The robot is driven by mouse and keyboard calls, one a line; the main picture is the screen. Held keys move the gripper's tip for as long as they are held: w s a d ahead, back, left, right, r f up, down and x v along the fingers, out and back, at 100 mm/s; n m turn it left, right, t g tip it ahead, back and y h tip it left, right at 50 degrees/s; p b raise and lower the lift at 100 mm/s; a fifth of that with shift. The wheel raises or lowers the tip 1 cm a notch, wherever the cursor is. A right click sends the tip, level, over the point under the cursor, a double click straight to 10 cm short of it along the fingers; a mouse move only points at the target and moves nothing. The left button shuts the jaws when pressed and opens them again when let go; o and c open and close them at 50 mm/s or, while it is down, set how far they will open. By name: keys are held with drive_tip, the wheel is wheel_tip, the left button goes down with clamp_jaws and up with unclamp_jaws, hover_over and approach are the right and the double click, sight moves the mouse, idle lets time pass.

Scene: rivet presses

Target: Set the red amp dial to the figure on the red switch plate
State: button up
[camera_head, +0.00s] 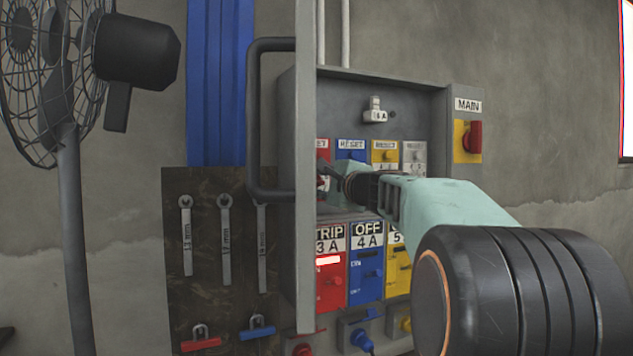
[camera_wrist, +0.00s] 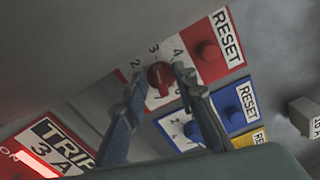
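The red switch plate (camera_head: 330,238) reads "TRIP 3 A"; it also shows at lower left in the wrist view (camera_wrist: 58,143). The red amp dial (camera_wrist: 161,79) is a round red knob on a white scale with figures 2, 3 and 4, beside a red RESET button (camera_wrist: 208,51). I cannot tell which figure its pointer marks. My gripper (camera_wrist: 159,72) has its two fingers apart, one on each side of the dial, with the tips close to it. In the head view my gripper (camera_head: 325,172) reaches into the panel and hides most of the red dial.
A blue plate (camera_head: 366,240) "OFF 4 A" and a yellow plate stand right of the red one. The cabinet's open door (camera_head: 306,130) with its handle stands close left of my gripper. A MAIN switch (camera_head: 473,137) is at right. Wrenches hang at left near a fan.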

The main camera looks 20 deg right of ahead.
clamp_jaws()
drive_tip(key=shift+m, duration=0.4)
drive_tip(key=m+p, duration=0.1)
drive_tip(key=m, duration=0.3)
drive_tip(key=shift+r, duration=0.15)
drive_tip(key=shift+d+m+p, duration=0.15)
drive_tip(key=shift+m+p, duration=0.5)
drive_tip(key=shift+m, duration=1.85)
unclamp_jaws()
